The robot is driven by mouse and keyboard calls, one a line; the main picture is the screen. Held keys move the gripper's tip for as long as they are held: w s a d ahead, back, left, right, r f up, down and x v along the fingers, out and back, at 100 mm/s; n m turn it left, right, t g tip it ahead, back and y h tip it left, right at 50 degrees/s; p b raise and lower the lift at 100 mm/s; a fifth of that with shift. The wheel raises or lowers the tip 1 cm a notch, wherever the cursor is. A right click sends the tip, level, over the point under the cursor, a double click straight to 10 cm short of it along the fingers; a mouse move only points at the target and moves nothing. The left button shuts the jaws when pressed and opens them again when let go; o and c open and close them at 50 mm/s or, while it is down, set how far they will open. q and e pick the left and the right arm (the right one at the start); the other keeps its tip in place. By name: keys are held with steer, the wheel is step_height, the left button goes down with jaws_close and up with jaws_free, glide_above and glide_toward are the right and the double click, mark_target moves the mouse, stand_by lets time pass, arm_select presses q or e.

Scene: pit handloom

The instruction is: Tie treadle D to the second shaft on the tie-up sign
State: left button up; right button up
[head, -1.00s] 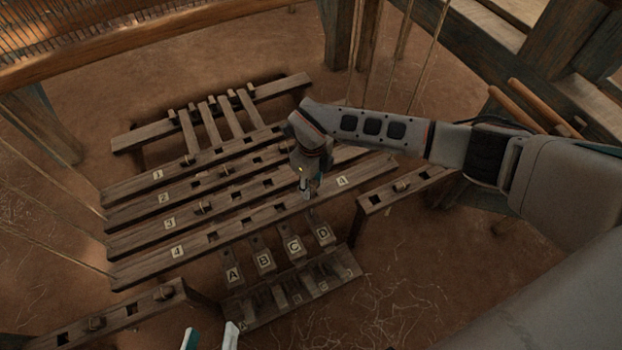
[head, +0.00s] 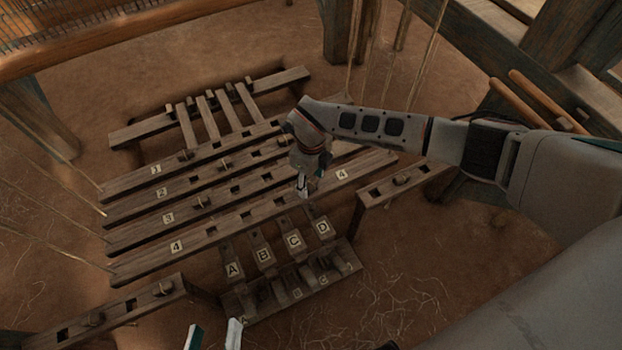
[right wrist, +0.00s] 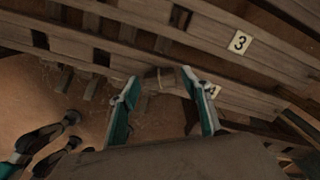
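Treadle D (head: 323,228) is the rightmost of several short lettered treadles, beside treadle C (head: 293,241). Beyond them lie long slotted bars numbered 1 to 4; bar 2 (head: 140,204) is second from the back, in front of bar 1 (head: 125,184). My right gripper (head: 302,190) is over bar 4 (head: 140,266), behind treadle D. In the right wrist view its fingers (right wrist: 163,88) are apart, with a small brown wooden block (right wrist: 160,80) between their tips; I cannot tell whether they touch it. My left gripper (head: 212,337) is open and empty at the bottom edge. No tie-up sign is seen.
Side rails with pegs stand at the right (head: 408,183) and lower left (head: 125,312). Wooden pegs stick out of bar 3 (head: 140,236) and others. Thin cords hang at the left and upper right.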

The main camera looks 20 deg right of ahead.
mark_target(311, 183)
stand_by(0.3)
step_height(311, 183, up, 12)
stand_by(0.5)
